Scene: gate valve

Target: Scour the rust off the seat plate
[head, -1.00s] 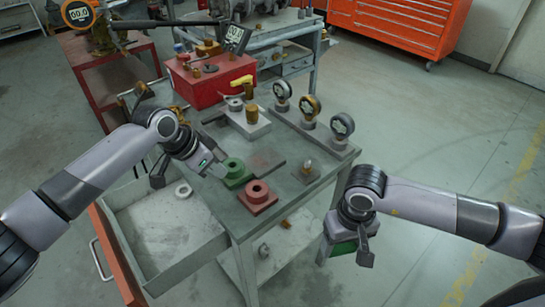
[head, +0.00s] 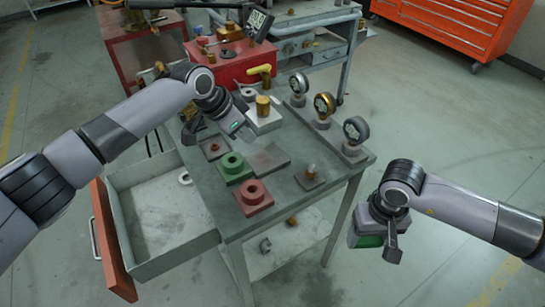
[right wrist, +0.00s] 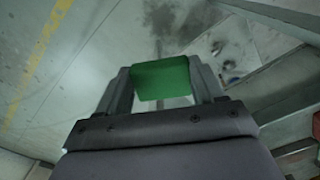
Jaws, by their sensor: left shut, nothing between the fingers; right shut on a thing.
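A flat grey plate with a brownish, rust-like tint, which looks like the seat plate (head: 268,158), lies on the workbench (head: 300,212) behind the red flanged part. My right gripper (head: 368,236) is shut on a green scouring pad (right wrist: 161,78), held off the bench's right side, apart from the plate. The pad sits between both fingers in the right wrist view. My left gripper (head: 243,132) is shut and empty above the bench, behind the green flanged part. Its arm hides part of the bench's back left.
A green flanged part (head: 234,169) and a red flanged part (head: 254,194) stand left of the plate. Several gauges, including one at the front (head: 356,130), line the right edge. A small plate with a peg (head: 311,176) is near them. An open drawer (head: 150,235) juts out left.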

